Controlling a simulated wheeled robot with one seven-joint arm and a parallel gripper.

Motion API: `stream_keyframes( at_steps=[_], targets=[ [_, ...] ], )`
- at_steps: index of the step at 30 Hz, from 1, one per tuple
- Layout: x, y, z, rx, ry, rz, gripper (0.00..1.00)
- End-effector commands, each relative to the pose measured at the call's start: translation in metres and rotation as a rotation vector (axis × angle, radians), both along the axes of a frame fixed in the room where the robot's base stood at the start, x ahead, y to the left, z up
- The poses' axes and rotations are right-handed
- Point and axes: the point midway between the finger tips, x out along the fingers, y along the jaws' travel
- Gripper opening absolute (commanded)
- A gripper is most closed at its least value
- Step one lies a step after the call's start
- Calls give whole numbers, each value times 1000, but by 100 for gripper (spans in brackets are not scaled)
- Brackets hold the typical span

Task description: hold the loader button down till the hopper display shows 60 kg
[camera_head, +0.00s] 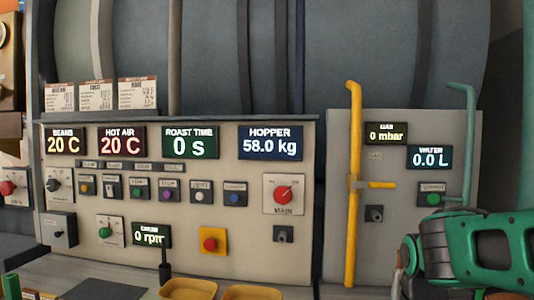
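The hopper display (270,143) on the control panel reads 58.0 kg. Below the displays is a row of small push buttons in square housings, among them a green button (138,194), a purple button (167,195), a white button (201,197) and a blue button (235,198). Their labels are too small to read, so I cannot tell which is the loader button. Part of my green and black arm shows at the lower right, in front of the right-hand panel and apart from the button row. I cannot make out my gripper's fingers.
Other displays read 20 C for beans, 20 C for hot air and 0 s roast time. A red rotary switch (283,194) and a red stop button (209,243) are on the panel. A yellow pipe (352,220) stands right of it. Yellow trays (188,289) lie below.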

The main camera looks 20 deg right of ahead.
Motion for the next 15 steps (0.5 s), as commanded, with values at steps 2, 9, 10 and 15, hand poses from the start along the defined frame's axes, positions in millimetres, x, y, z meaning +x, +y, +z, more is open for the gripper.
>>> stream_keyframes(
  at_steps=[2,9,10,15],
  targets=[
    [0,0,0,0,0,0,29],
    [0,0,0,0,0,0,13],
    [0,0,0,0,0,0,6],
    [0,0,0,0,0,0,0]
  ],
)
